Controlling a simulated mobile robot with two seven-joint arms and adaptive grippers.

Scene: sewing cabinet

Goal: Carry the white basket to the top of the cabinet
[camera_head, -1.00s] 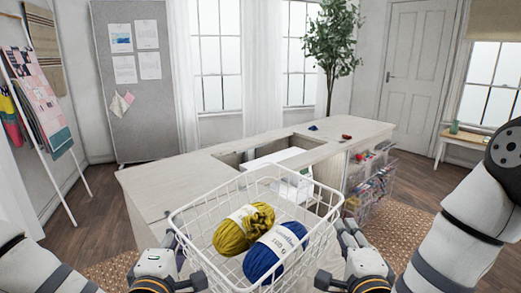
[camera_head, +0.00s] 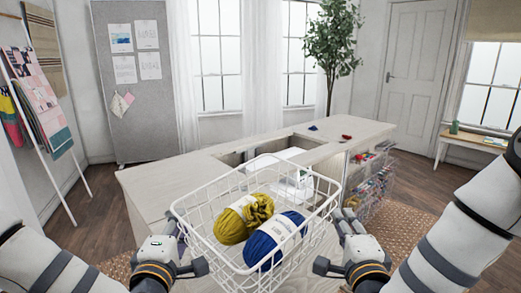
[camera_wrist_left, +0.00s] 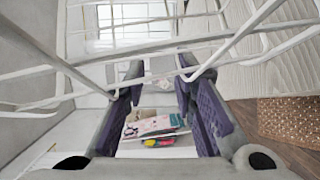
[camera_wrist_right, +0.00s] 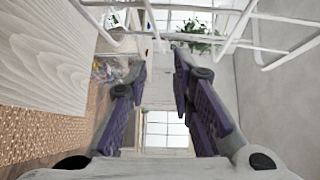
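The white wire basket (camera_head: 190,205) is at the front of the head view, over the near end of the pale wooden cabinet (camera_head: 150,190). It holds a mustard yarn ball (camera_head: 240,217) and a blue yarn ball (camera_head: 275,238). I cannot tell if its base touches wood. My left gripper (camera_head: 190,250) is at its left side, fingers apart. My right gripper (camera_head: 334,243) is at its right side, fingers also apart. White wires of the basket cross in front of the fingers in the left wrist view (camera_wrist_left: 150,50) and show in the right wrist view (camera_wrist_right: 265,20).
The cabinet top has an open recess (camera_head: 235,157) with a white machine (camera_head: 290,180) in it. Small red (camera_head: 346,137) and blue (camera_head: 313,128) items lie at its far end. A hanging rack (camera_head: 40,110) stands left and a low bench (camera_head: 470,140) right.

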